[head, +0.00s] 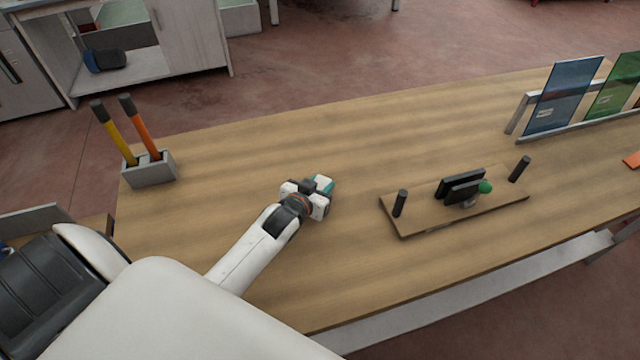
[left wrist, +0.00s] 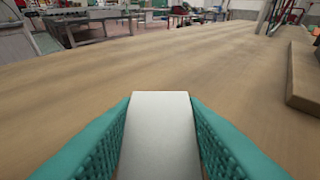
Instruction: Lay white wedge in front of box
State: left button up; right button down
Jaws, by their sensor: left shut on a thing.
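My left gripper (head: 324,186) is low over the middle of the wooden table. In the left wrist view its two teal ribbed fingers (left wrist: 160,140) are shut on a white wedge (left wrist: 160,130), which shows as a smooth pale face between them. In the head view the gripper mostly hides the wedge. I cannot tell whether the wedge touches the table. A grey box (head: 150,172) stands at the table's left end, to the left of the gripper and apart from it, with a yellow and an orange handle upright in it. My right gripper is not in view.
A wooden board (head: 415,222) with black posts, a dark clamp and a green knob lies right of the gripper. A rack with blue (head: 560,95) and green (head: 613,90) panes stands at the back right. The table (head: 225,170) is clear between box and gripper.

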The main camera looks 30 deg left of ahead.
pick_arm(q)
jog(key=shift+f, duration=0.1)
jog(key=o, duration=1)
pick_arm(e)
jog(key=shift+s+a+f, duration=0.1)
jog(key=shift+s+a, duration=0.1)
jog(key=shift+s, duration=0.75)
